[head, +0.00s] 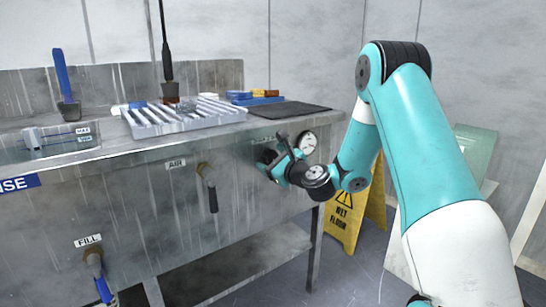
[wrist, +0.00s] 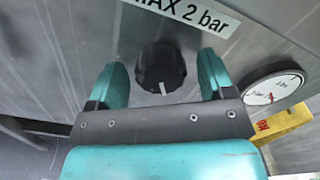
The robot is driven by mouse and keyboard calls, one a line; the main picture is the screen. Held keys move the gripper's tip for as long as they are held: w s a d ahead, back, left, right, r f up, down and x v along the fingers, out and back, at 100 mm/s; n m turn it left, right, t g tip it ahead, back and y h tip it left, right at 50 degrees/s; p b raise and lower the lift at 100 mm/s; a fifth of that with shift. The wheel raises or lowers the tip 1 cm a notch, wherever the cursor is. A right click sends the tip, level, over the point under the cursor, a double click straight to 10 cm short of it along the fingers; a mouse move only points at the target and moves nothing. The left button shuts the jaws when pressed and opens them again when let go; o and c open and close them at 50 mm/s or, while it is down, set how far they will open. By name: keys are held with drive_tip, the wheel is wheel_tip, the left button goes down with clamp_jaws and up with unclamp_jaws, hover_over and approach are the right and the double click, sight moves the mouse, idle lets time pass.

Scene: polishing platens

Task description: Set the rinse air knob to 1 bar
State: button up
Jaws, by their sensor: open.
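The black ribbed air knob (wrist: 160,66) is on the steel front panel in the wrist view, below a label (wrist: 190,12) reading "MAX 2 bar". Its white mark points down in the picture. My gripper (wrist: 163,76) is open, with one teal finger on each side of the knob and a visible gap to each. How far the fingertips are from the panel is hard to tell. In the head view my gripper (head: 272,162) is at the panel and hides the knob. The round pressure gauge (head: 308,142) is beside it; in the wrist view the gauge (wrist: 274,90) is oblique and its reading unclear.
An AIR valve with a dark handle (head: 211,190) is on the panel left of my gripper. A FILL valve with a blue handle (head: 101,281) is lower left. A white slotted rack (head: 185,116) and dark mat (head: 289,109) are on top. A yellow wet-floor sign (head: 345,222) stands behind my arm.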

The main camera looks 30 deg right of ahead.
drive_tip(key=c, duration=0.9)
drive_tip(key=shift+n, duration=0.4)
drive_tip(key=n+b, duration=0.2)
drive_tip(key=n, duration=0.2)
drive_tip(key=shift+a+f, duration=0.1)
drive_tip(key=shift+f, duration=0.05)
drive_tip(key=shift+f+n+b, duration=0.2)
drive_tip(key=shift+n+b, duration=6.45)
drive_tip(key=shift+n, duration=2.85)
